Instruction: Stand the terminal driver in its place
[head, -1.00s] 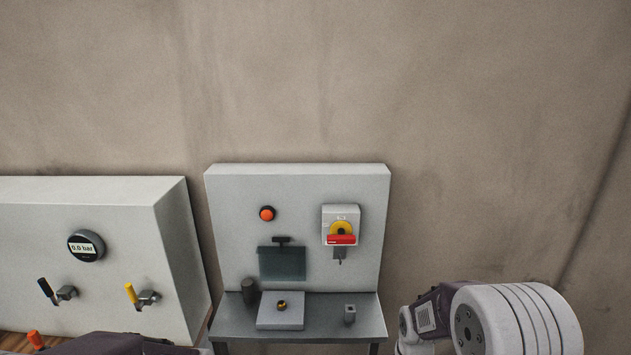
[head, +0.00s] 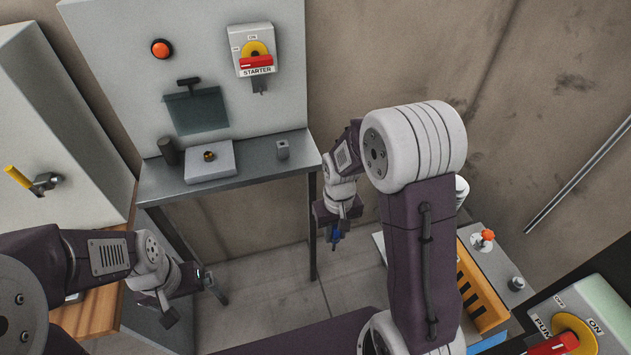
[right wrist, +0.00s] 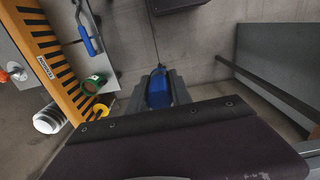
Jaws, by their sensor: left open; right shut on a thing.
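The terminal driver (right wrist: 158,92) has a blue handle and a thin dark shaft that points up in the right wrist view. My right gripper (right wrist: 160,88) is shut around the handle. My left gripper (head: 192,302) is open and empty over the floor at the lower left. A yellow-orange rack with black slots (head: 481,290) stands at the lower right; it also shows in the right wrist view (right wrist: 40,50). I cannot tell which spot is the driver's place.
The bench (head: 250,162) carries a dark cup (head: 168,151), a grey block (head: 209,165) and a small socket post (head: 282,149). Beside the rack in the right wrist view are a blue-handled tool (right wrist: 88,33), a green cylinder (right wrist: 93,85) and a white ribbed part (right wrist: 48,118).

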